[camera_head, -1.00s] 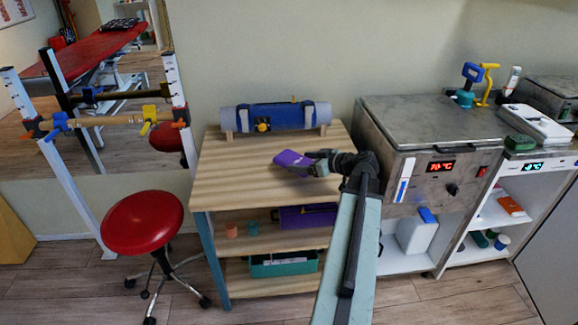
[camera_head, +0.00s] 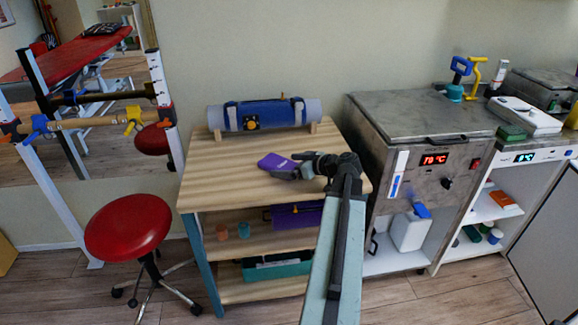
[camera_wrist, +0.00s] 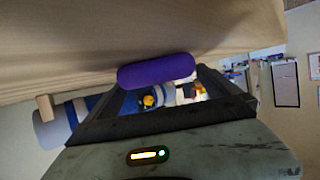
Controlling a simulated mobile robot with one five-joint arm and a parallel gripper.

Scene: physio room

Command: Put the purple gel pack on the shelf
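The purple gel pack (camera_head: 273,161) is held in my gripper (camera_head: 293,170), over the wooden top of the shelf unit (camera_head: 235,187). In the wrist view the pack (camera_wrist: 157,70) sits across the fingertips (camera_wrist: 160,88), which are closed on it. I cannot tell whether the pack touches the wood. The shelf unit has lower boards, with a middle shelf (camera_head: 262,244) under the top.
A rolled blue mat (camera_head: 265,114) lies on a stand at the top's back. A purple case (camera_head: 297,215) and small cups are on the middle shelf, with a teal bin (camera_head: 277,266) below. A red stool (camera_head: 128,226) stands left; a steel heating unit (camera_head: 420,120) stands right.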

